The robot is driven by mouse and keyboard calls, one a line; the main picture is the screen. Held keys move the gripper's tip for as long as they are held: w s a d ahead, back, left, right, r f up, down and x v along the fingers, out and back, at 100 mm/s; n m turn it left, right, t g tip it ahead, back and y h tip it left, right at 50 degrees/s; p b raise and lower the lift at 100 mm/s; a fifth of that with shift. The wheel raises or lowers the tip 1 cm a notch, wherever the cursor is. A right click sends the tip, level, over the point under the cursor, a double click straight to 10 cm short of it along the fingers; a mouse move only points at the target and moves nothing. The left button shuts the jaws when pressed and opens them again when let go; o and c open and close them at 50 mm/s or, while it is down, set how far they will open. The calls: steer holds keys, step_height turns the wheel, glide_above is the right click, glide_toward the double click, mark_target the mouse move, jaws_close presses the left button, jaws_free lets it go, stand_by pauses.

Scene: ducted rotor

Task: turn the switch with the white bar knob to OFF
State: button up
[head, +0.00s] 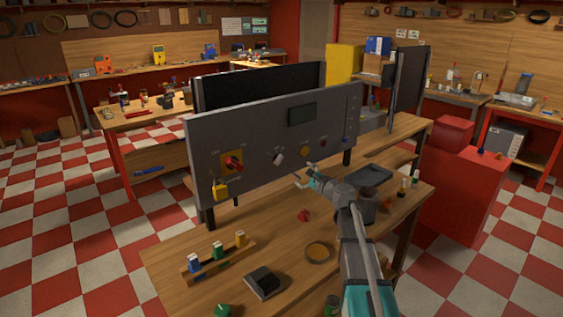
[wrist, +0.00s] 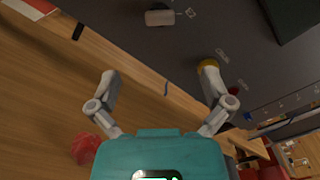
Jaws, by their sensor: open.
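The switch with the white bar knob (head: 278,158) is on the front of the grey panel (head: 262,122), right of a red rotary knob (head: 233,162) on a yellow plate. In the wrist view the white bar knob (wrist: 159,17) is near the top edge, beyond the fingers, with small pale markings beside it too small to read. My gripper (head: 303,174) is open in front of the panel, below and right of the knob, apart from it. In the wrist view my gripper (wrist: 158,80) shows its two fingers spread with nothing between them.
A yellow button (head: 305,150) and a small red one (head: 323,143) sit right of the knob. A yellow padlock (head: 220,189) hangs at the panel's lower left. The wooden bench (head: 215,290) carries a red part (head: 304,215), a round dish (head: 318,252) and a dark tray (head: 370,175).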

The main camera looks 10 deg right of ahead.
mark_target(280, 161)
steer(key=x, duration=1.3)
steer(key=shift+w+a, duration=0.1)
steer(key=c, duration=1.1)
